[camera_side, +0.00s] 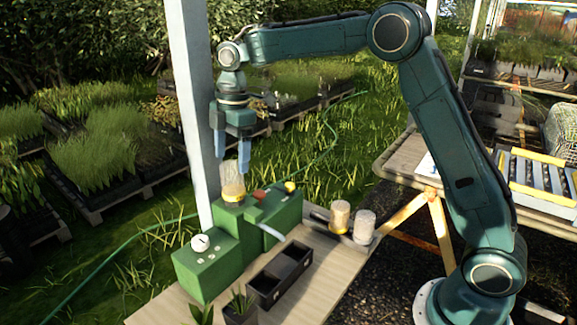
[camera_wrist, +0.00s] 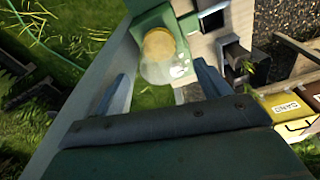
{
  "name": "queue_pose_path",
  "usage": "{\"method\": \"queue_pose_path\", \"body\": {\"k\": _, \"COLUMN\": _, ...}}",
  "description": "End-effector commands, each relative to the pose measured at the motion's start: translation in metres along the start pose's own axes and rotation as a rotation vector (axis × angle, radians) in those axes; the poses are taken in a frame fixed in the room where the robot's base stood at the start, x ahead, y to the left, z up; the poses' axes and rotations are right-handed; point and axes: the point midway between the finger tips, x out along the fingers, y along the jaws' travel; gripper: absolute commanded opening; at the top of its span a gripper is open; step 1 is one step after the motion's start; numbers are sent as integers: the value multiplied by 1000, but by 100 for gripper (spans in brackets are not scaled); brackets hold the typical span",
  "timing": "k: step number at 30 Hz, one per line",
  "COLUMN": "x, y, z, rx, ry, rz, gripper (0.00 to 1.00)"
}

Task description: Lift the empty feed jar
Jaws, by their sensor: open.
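A clear jar (camera_side: 232,180) with a yellowish lower part stands upright on top of the green machine (camera_side: 207,267). It looks empty above that part. My gripper (camera_side: 232,159) points down just above the jar, with one blue finger on each side. In the wrist view the jar (camera_wrist: 160,55) shows between and beyond the two open fingers (camera_wrist: 161,72), and neither finger clearly touches it. The jar's far side and its seat on the machine are partly hidden.
Two filled jars, one tan (camera_side: 340,216) and one paler (camera_side: 364,227), stand on a rack right of the machine. A black two-part bin (camera_side: 281,272) and a potted plant (camera_side: 240,308) are in front. A pale post (camera_side: 193,110) rises close behind left of my gripper.

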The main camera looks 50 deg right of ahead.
Motion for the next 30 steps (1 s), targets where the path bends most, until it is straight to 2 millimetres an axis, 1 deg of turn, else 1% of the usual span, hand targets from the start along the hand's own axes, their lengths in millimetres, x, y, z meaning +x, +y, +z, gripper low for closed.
{"method": "queue_pose_path", "body": {"k": 3, "x": 6, "y": 0, "z": 0, "rx": 1, "ry": -1, "rz": 0, "gripper": 75}}
{"method": "queue_pose_path", "body": {"k": 11, "x": 11, "y": 0, "z": 0, "rx": 0, "ry": -1, "rz": -1, "gripper": 75}}
{"method": "queue_pose_path", "body": {"k": 24, "x": 53, "y": 0, "z": 0, "rx": 1, "ry": -2, "rz": -1, "gripper": 75}}
{"method": "queue_pose_path", "body": {"k": 30, "x": 57, "y": 0, "z": 0, "rx": 1, "ry": -1, "rz": 1, "gripper": 75}}
